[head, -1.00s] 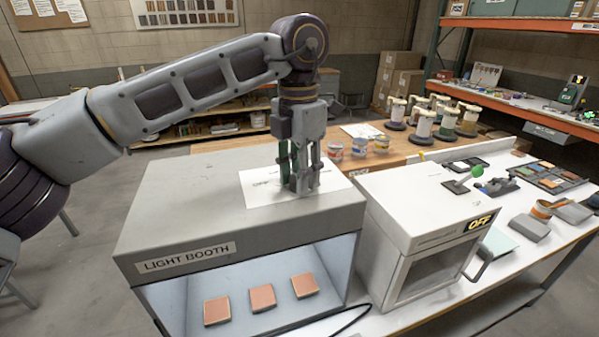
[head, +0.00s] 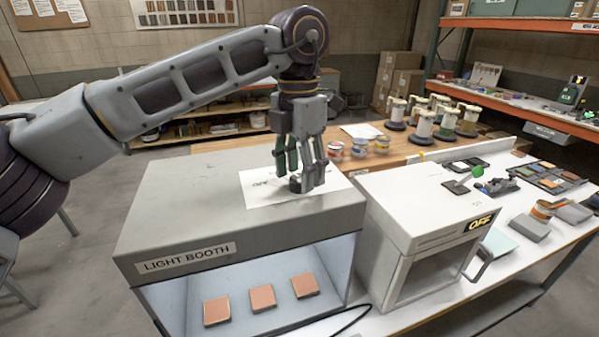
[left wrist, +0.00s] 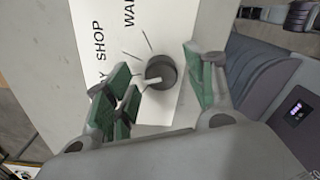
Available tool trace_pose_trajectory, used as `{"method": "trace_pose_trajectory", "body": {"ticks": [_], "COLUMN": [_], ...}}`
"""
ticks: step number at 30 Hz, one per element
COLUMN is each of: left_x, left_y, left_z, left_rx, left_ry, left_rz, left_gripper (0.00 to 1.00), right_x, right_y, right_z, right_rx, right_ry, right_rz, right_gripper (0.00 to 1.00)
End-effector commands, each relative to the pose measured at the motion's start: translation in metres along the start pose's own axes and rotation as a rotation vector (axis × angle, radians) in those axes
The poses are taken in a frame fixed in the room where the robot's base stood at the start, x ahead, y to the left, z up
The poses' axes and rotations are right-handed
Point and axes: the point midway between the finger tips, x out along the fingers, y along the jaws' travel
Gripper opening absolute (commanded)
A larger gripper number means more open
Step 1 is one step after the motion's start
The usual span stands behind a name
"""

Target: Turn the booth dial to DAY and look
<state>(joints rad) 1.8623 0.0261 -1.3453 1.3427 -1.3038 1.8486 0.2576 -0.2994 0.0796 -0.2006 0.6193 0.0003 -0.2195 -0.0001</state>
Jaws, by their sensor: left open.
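The light booth (head: 170,225) has a white label card (head: 262,193) on its top. A round dark dial (head: 296,185) stands on the card. In the left wrist view the dial (left wrist: 161,70) shows a pale pointer aimed down and left. The words SHOP and part of WARM show on the card; a letter Y shows beside a green finger pad, with the rest of that word hidden. My left gripper (head: 299,172) is open above the dial, its fingers apart on either side and clear of it. The booth's interior is lit pale white.
Three reddish tiles (head: 263,297) lie inside the booth. A white box marked OFF (head: 420,210) stands close on the right. A black cable runs in front of the booth.

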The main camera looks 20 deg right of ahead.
Motion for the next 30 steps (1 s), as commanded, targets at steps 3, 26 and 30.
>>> {"method": "trace_pose_trajectory", "body": {"ticks": [3, 26, 30], "left_x": [-0.012, -0.105, -0.110], "left_y": [0.000, 0.001, 0.000], "left_z": [0.000, 0.000, 0.000], "left_rx": [0.000, -0.002, -0.001], "left_ry": [-0.001, -0.001, -0.001], "left_rz": [0.001, 0.000, 0.000], "left_gripper": [0.55, 0.55, 0.55], "right_x": [0.000, 0.000, 0.000], "right_y": [0.000, 0.000, 0.000], "right_z": [0.000, 0.000, 0.000], "right_rx": [0.000, 0.000, 0.000], "right_ry": [0.000, -0.001, 0.000], "right_rz": [0.000, 0.001, 0.001], "right_gripper": [0.60, 0.60, 0.60]}}
